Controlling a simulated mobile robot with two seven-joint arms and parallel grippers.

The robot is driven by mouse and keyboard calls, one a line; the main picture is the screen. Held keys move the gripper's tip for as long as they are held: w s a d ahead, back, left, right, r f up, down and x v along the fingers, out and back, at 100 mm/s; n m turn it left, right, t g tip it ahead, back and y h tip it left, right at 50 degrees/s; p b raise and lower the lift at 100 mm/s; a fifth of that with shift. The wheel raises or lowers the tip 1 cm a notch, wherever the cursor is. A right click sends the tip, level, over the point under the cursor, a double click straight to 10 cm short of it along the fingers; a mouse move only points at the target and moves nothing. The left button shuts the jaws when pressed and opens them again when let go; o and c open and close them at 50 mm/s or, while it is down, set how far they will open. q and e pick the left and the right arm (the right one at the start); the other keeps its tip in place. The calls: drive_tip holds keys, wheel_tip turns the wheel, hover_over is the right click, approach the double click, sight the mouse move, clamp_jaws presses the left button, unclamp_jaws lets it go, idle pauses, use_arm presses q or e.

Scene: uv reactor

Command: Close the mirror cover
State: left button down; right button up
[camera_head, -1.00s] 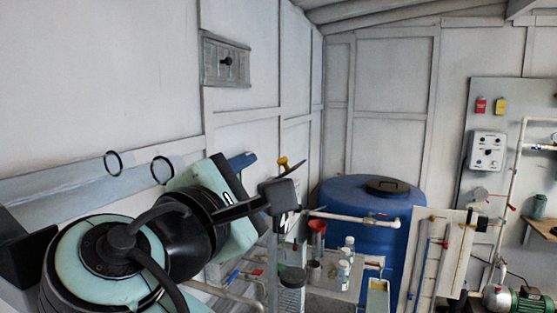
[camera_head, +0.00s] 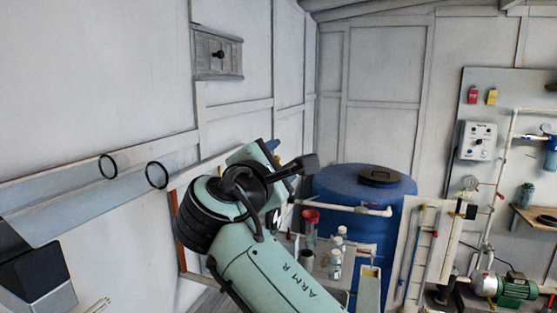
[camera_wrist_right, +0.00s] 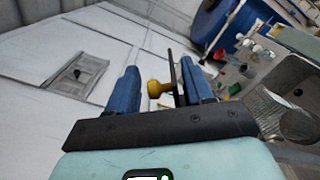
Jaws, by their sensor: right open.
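In the right wrist view a yellow knob (camera_wrist_right: 158,88) stands beside a thin dark plate (camera_wrist_right: 178,75) seen nearly edge-on; this looks like the mirror cover with its handle. My right gripper (camera_wrist_right: 161,76) is open, with its blue fingers on either side of the knob and plate. I cannot tell whether either finger touches them. In the head view my right gripper (camera_head: 270,146) is mostly hidden behind its own wrist, and the knob is hidden too. My left gripper is not in view.
A grey wall panel with a black knob (camera_head: 217,55) is at the upper left. A blue barrel (camera_head: 365,190), white bottles (camera_head: 335,262) and a red funnel (camera_head: 310,217) stand beyond my right arm. A green pump (camera_head: 512,287) is at right.

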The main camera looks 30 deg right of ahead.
drive_tip(key=shift+s, duration=0.1)
clamp_jaws()
